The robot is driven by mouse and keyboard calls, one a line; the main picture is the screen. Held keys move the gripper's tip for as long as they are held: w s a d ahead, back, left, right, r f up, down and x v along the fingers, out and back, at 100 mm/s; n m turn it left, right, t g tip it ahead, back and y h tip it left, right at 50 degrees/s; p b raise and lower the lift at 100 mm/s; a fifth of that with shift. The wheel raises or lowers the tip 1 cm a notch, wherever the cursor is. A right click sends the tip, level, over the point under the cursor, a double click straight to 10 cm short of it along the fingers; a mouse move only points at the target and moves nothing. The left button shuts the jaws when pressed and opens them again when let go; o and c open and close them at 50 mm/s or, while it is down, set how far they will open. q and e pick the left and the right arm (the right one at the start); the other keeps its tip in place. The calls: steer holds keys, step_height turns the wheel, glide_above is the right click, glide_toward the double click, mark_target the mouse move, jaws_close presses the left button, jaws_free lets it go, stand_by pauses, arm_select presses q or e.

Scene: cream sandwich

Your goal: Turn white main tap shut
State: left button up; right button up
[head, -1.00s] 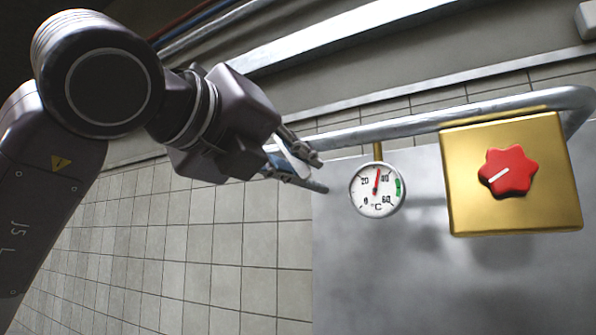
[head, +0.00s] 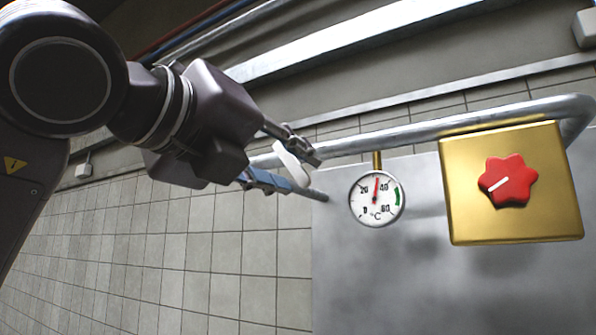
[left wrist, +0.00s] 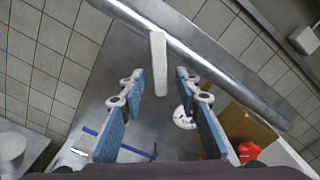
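The white main tap handle (head: 293,165) is a slim white lever by the grey pipe, left of the round gauge. In the left wrist view it is a white bar (left wrist: 158,60) next to the pipe. My left gripper (head: 315,177) is open, one finger above and one below the handle in the head view. In the left wrist view the handle's lower end shows in the gap between the spread fingertips. I see no finger pressed on it. Part of the handle's base is hidden. My right gripper is in neither view.
A round temperature gauge (head: 377,199) hangs right of my left gripper. Beyond it is a gold box (head: 470,220) with a red knob (head: 508,180). The pipe (head: 400,130) runs above a grey metal panel (head: 335,290). Tiled wall lies behind.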

arm_select(q)
steer(key=v, duration=0.9)
steer(key=shift+s+a, duration=0.25)
steer(key=shift+s, duration=0.05)
steer(key=shift+r, duration=0.1)
